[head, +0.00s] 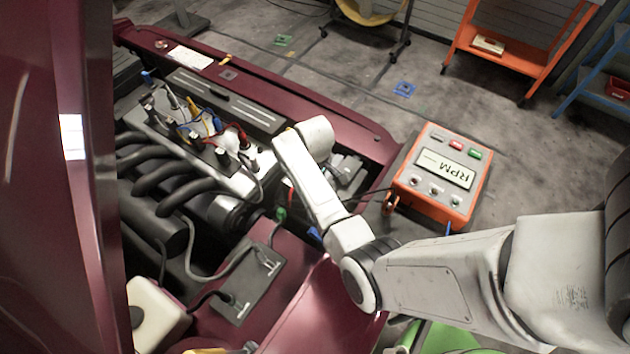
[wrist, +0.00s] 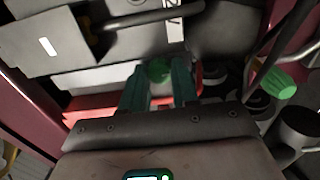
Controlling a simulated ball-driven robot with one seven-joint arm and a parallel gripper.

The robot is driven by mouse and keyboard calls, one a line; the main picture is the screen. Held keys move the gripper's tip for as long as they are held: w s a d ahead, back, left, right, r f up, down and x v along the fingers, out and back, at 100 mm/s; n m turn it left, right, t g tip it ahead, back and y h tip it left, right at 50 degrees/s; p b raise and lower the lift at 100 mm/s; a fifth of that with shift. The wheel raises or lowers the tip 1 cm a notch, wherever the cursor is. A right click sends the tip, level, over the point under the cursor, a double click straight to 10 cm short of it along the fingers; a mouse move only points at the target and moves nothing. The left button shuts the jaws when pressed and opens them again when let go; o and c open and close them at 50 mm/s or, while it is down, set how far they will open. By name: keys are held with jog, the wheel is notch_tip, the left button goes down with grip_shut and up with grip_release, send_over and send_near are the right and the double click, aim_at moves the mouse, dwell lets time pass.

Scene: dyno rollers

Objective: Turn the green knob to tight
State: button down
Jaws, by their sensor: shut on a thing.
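A green knob (wrist: 158,72) shows in the wrist view between the teal fingers of my gripper (wrist: 158,80). The fingers are shut on its sides. Its lower part is hidden behind the fingers and the gripper body, and I cannot read any tight mark. A second green ribbed knob (wrist: 273,84) stands apart to the right in the wrist view. In the head view, a small green part (head: 281,213) shows near the engine's edge; I cannot tell which knob it is. My gripper's fingers are hidden there behind my arm.
The engine (head: 170,195) has dark curved pipes and coloured wires. An orange box marked RPM (head: 407,188) stands right of the car's maroon front edge (head: 345,128). An orange cart (head: 520,75) stands behind on open floor.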

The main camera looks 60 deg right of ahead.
jog(key=shift+w+r, duration=0.1)
jog(key=shift+w, duration=0.05)
jog(key=c, duration=0.8)
grip_release()
jog(key=shift+c, duration=0.2)
notch_tip(320, 180, up, 11)
